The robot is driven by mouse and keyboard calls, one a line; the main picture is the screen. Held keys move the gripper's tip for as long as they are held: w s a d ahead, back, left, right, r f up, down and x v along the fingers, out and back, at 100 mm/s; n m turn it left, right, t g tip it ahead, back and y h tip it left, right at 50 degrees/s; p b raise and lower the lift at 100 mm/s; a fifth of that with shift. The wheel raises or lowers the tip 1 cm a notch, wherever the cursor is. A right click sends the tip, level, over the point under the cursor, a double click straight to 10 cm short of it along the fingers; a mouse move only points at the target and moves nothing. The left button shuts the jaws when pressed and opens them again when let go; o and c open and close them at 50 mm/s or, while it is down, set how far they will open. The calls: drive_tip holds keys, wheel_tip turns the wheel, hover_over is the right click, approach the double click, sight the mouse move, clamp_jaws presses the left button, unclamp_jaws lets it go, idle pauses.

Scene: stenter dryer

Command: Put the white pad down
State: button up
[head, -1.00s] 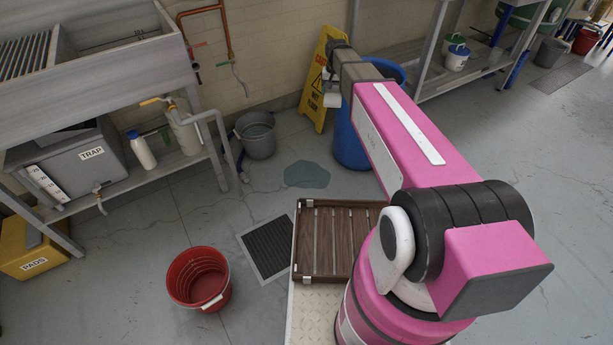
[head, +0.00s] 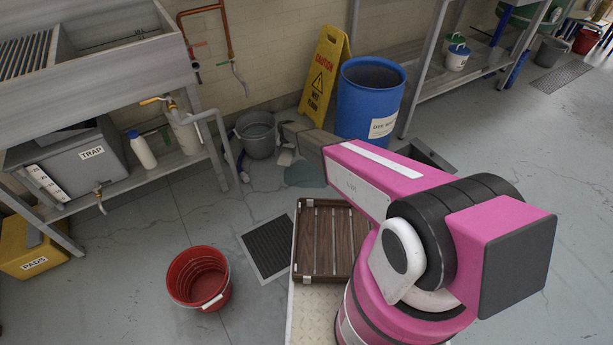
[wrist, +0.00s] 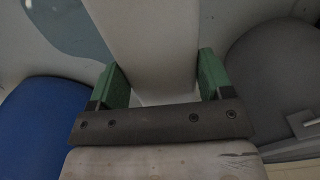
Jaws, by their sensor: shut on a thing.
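My gripper (head: 288,147) is low beside the grey bucket, near the wall. In the wrist view its green fingers (wrist: 163,82) are shut on the sides of the white pad (wrist: 145,35). The pad stretches away past the fingertips, and its far end is out of that view. In the head view only a small pale piece of the pad (head: 285,158) shows, just right of the bucket. I cannot tell whether the pad touches the floor. A puddle (head: 305,174) lies just below my gripper, partly hidden by my arm; it shows at the upper left of the wrist view (wrist: 68,28).
The grey bucket (head: 258,145) is close on the left. A blue drum (head: 362,112) and a yellow wet-floor sign (head: 322,75) stand behind. A red bucket (head: 190,282), a floor drain (head: 267,248) and a wooden slatted tray (head: 322,225) are nearer. Open floor lies left of the drain.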

drive_tip(key=f, duration=0.2)
drive_tip(key=shift+s+a+f, duration=0.1)
drive_tip(key=shift+a+f, duration=0.2)
hover_over(306, 174)
wheel_tip(306, 174, down, 7)
drive_tip(key=shift+s+r, duration=0.1)
drive_tip(key=shift+s, duration=0.05)
drive_tip(key=shift+d+f, duration=0.15)
drive_tip(key=shift+f, duration=1.9)
drive_tip(key=shift+f, duration=0.1)
drive_tip(key=o, duration=0.9)
drive_tip(key=shift+f, duration=0.1)
